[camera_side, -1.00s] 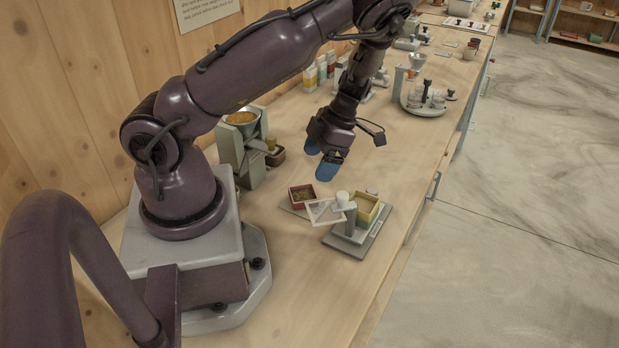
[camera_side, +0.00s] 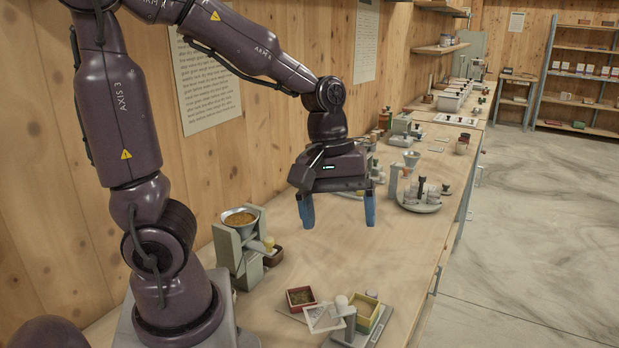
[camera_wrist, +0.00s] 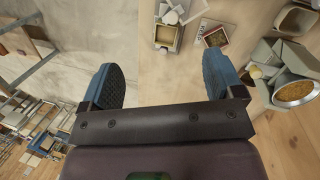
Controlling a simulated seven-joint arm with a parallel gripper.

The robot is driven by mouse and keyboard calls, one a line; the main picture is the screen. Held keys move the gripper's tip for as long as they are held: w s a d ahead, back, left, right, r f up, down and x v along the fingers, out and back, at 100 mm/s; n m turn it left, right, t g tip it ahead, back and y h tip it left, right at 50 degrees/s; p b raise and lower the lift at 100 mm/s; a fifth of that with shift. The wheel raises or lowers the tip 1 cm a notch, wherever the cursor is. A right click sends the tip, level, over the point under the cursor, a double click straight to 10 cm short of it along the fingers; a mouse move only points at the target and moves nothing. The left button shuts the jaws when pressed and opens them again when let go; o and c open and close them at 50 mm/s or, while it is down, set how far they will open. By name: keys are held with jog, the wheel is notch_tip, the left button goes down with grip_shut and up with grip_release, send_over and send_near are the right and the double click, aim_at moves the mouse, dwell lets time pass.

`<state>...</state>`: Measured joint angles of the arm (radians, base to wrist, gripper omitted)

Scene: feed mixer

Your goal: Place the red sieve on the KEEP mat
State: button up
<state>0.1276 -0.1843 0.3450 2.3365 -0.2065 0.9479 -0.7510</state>
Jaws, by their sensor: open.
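The red sieve (camera_side: 300,298) is a small square red-rimmed box with dark contents. It sits low in the side view, left of a pale frame and a yellow box. In the wrist view the red sieve (camera_wrist: 214,36) shows at the top, near the right finger. My gripper (camera_side: 338,210) is open and empty, fingers down, well above the bench and beyond the sieve. Its two blue fingers (camera_wrist: 160,78) stand wide apart in the wrist view.
A yellow box (camera_side: 366,309) on a grey stand and a pale square frame (camera_side: 323,318) are close right of the sieve. A mill with a hopper (camera_side: 240,218) stands by the wall. A round carousel (camera_side: 420,203) stands farther back. The bench between is clear.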

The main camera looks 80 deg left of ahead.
jog(key=s+d+r+m+t+y, duration=0.2)
jog(key=s+r+m+t, duration=0.2)
jog(key=r+m, duration=0.3)
jog(key=shift+s+d+m+t, duration=0.15)
jog(key=shift+s+m+t, duration=0.3)
jog(key=shift+m, duration=2.25)
jog(key=shift+s+r, duration=0.1)
